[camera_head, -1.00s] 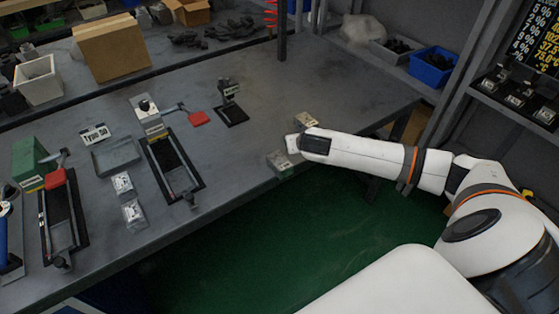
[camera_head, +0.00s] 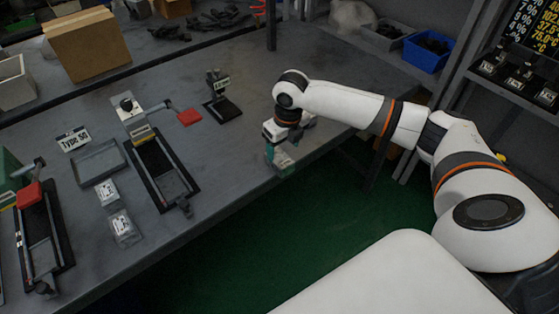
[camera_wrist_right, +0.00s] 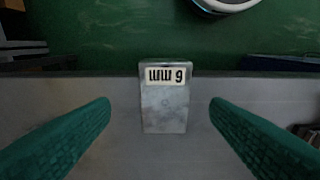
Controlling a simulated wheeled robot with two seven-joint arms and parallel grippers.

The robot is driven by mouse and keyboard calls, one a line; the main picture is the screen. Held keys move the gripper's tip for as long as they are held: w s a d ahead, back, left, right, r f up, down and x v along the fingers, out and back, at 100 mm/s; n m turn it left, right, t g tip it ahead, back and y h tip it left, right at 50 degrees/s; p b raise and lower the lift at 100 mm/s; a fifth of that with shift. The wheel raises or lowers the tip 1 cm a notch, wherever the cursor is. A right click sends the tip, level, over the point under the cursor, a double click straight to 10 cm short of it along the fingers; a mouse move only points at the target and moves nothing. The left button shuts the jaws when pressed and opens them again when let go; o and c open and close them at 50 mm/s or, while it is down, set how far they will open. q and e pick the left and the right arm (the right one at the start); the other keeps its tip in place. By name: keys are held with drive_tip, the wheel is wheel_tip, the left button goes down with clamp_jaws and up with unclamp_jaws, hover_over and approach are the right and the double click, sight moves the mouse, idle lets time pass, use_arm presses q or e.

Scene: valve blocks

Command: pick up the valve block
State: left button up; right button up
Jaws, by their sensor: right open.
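The valve block, a grey metal block with a white "6 mm" label (camera_wrist_right: 165,100), lies on the bench near its edge in the right wrist view. The label reads upside down there. My right gripper (camera_wrist_right: 160,112) is open, with one green ribbed finger on each side of the block and a visible gap on both sides. In the head view my right gripper (camera_head: 281,160) points down at the bench's front edge and largely hides the block. My left gripper is not in view.
The grey bench (camera_head: 235,140) holds black clamp fixtures (camera_head: 165,170) with red handles, a shallow grey tray (camera_head: 100,163) and small bagged parts (camera_head: 122,228) to the left. A cardboard box (camera_head: 88,45) and blue bin (camera_head: 427,53) stand farther back. Green floor lies beyond the edge.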

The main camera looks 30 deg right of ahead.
sight(280, 158)
drive_tip(key=shift+w+a+f+p, duration=0.1)
drive_tip(key=shift+w+f, duration=0.05)
drive_tip(key=shift+f, duration=0.85)
drive_tip(key=shift+w+a+f+p, duration=0.1)
drive_tip(key=shift+w+f+p, duration=0.1)
drive_tip(key=shift+f, duration=0.75)
drive_tip(key=shift+w+a+f+p, duration=0.1)
drive_tip(key=shift+w+f, duration=0.05)
drive_tip(key=shift+f, duration=0.85)
